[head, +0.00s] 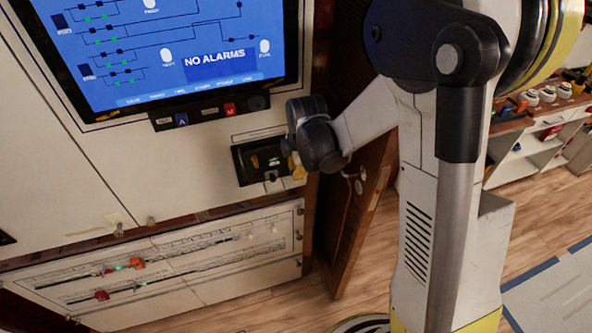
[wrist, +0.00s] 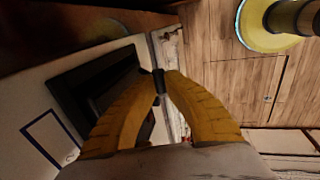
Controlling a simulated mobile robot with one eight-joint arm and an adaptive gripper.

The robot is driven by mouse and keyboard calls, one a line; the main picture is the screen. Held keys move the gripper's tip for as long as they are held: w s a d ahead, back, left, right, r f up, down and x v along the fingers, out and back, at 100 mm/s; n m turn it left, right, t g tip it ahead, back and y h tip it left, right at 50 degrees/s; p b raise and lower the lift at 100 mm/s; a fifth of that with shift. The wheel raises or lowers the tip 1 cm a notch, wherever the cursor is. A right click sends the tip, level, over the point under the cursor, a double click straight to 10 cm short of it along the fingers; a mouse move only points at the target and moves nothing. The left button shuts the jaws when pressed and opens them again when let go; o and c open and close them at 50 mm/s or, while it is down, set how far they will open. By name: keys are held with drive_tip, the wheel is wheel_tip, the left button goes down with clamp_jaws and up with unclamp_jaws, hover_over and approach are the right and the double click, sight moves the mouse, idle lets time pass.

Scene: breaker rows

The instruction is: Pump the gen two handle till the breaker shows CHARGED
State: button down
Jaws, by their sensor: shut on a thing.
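A black breaker unit (head: 247,170) is set into the pale cabinet front below the large screen. In the wrist view its dark frame (wrist: 75,85) fills the left side. My gripper (wrist: 158,88) has its yellow fingers closed on a small dark handle (wrist: 158,74) in front of the breaker's right side. In the head view my gripper (head: 296,168) is at the breaker's right edge, and my wrist covers part of it. The handle itself is hidden there. Small marks show on the breaker face, but I cannot read CHARGED or any other state.
The screen (head: 190,50) above reads NO ALARMS. A lower panel (head: 215,255) carries a line diagram with red-orange knobs and green lights. A brown door (head: 362,225) stands open just right of the breaker. Wooden floor (head: 540,200) is clear at the right, before shelves (head: 530,150).

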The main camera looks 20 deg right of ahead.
drive_tip(key=f+t+b, duration=0.1)
drive_tip(key=t+b, duration=0.1)
drive_tip(key=b, duration=0.1)
drive_tip(key=s+f+t+b, duration=0.1)
drive_tip(key=b, duration=0.2)
drive_tip(key=s+f+t+b, duration=0.1)
drive_tip(key=t+b, duration=0.1)
drive_tip(key=b, duration=0.1)
drive_tip(key=shift+s+f+t, duration=0.25)
drive_tip(key=shift+f+t, duration=0.05)
drive_tip(key=c, duration=1.4)
unclamp_jaws()
drive_tip(key=shift+w, duration=0.1)
drive_tip(key=shift+r, duration=0.1)
drive_tip(key=v, duration=1.2)
